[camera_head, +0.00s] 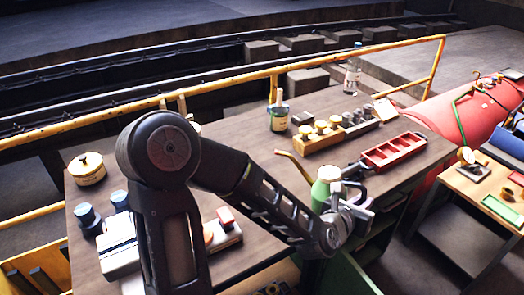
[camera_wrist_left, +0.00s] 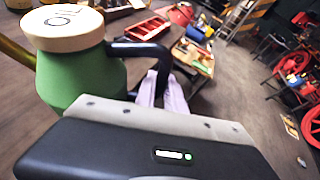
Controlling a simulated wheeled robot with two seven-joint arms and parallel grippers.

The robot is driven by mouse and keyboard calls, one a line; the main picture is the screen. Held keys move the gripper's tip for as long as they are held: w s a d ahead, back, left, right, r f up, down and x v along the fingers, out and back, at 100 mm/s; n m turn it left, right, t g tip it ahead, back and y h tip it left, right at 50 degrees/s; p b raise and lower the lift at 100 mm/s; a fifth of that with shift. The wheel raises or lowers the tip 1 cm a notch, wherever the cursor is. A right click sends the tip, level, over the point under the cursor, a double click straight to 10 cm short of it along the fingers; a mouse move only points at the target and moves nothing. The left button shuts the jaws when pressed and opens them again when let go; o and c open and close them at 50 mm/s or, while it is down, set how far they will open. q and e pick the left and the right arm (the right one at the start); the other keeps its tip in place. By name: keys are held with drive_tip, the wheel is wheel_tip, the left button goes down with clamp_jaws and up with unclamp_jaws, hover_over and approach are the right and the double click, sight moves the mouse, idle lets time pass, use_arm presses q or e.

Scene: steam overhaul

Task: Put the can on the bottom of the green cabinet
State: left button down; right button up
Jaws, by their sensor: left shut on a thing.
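The can is green with a pale round lid and a brass-coloured spout; in the head view the can (camera_head: 321,192) is at the front edge of the workbench. It also shows large in the left wrist view as the can (camera_wrist_left: 80,72), with a black handle on its right. My left gripper (camera_head: 346,208) is shut on the can, at its handle. The can looks roughly upright; whether it touches the bench is unclear. A green panel (camera_head: 348,276), seemingly part of the green cabinet, shows low in the head view. The cabinet's bottom is hidden. My right gripper is not in view.
The workbench (camera_head: 240,115) holds a red tray (camera_head: 393,150), a wooden rack of small parts (camera_head: 335,132), bottles and a round yellow-lidded tin (camera_head: 87,168). A yellow railing runs behind. A smaller table (camera_head: 480,200) stands right, with floor between.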

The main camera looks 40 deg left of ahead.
use_arm(q)
drive_tip(key=shift+r, duration=0.1)
drive_tip(key=w+a+n+y+b, duration=0.1)
drive_tip(key=w+a+y, duration=0.1)
drive_tip(key=a, duration=1.4)
drive_tip(key=w+a+n+g+y+b, duration=0.1)
drive_tip(key=w+a+y+b, duration=0.1)
drive_tip(key=a, duration=1.4)
drive_tip(key=shift+w+a+r+b, duration=0.3)
drive_tip(key=shift+w+a+r, duration=0.15)
drive_tip(key=shift+w, duration=0.45)
drive_tip(key=shift+d, duration=0.1)
wheel_tip(320, 180, down, 6)
drive_tip(key=shift+r, duration=0.1)
